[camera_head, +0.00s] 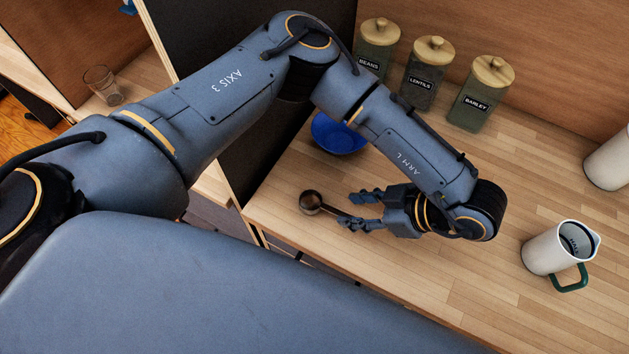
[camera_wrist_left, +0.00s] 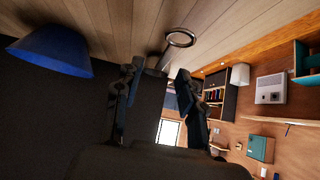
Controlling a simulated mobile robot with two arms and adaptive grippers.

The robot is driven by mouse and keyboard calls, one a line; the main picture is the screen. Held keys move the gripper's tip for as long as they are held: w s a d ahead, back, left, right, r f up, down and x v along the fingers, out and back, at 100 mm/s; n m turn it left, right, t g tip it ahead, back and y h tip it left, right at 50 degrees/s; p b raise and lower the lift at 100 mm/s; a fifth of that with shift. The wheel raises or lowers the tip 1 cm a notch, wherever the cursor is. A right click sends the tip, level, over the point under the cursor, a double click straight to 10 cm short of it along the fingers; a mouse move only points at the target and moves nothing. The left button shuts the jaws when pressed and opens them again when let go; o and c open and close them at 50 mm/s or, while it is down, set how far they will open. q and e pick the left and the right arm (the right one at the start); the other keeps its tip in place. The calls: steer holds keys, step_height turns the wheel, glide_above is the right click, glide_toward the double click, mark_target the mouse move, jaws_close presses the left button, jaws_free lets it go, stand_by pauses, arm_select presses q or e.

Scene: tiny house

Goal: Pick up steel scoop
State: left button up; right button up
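The steel scoop (camera_head: 311,202) lies on the wooden counter near its front edge, with its round bowl to the left and its thin handle pointing right. My left gripper (camera_head: 357,209) reaches in low over the counter from the right, its two fingers spread apart. The end of the scoop's handle lies near the fingertips; I cannot tell if it touches one. In the left wrist view the scoop's round rim (camera_wrist_left: 181,38) shows just beyond the open fingers (camera_wrist_left: 157,72), with the handle running toward the gap between them. My right gripper is not in view.
A blue bowl (camera_head: 337,134) stands behind the scoop, partly hidden by my left arm; it also shows in the left wrist view (camera_wrist_left: 52,52). Jars (camera_head: 423,73) line the back wall. A white pitcher (camera_head: 550,250) stands at right. The counter (camera_head: 480,275) around the gripper is clear.

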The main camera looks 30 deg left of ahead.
mark_target(337, 211)
arm_select(q)
steer(key=shift+a+f, duration=0.15)
steer(key=shift+s+a+f+p, duration=0.1)
steer(key=shift+a+f+p, duration=0.05)
steer(key=shift+a+p, duration=0.15)
steer(key=p+x, duration=0.1)
steer(key=x, duration=0.3)
steer(key=shift+s+a+f+p, duration=0.1)
steer(key=shift+s+p, duration=0.05)
steer(key=shift+p, duration=0.25)
steer(key=shift+a+f, duration=0.1)
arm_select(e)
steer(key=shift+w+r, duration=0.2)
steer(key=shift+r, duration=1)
arm_select(q)
jaws_close()
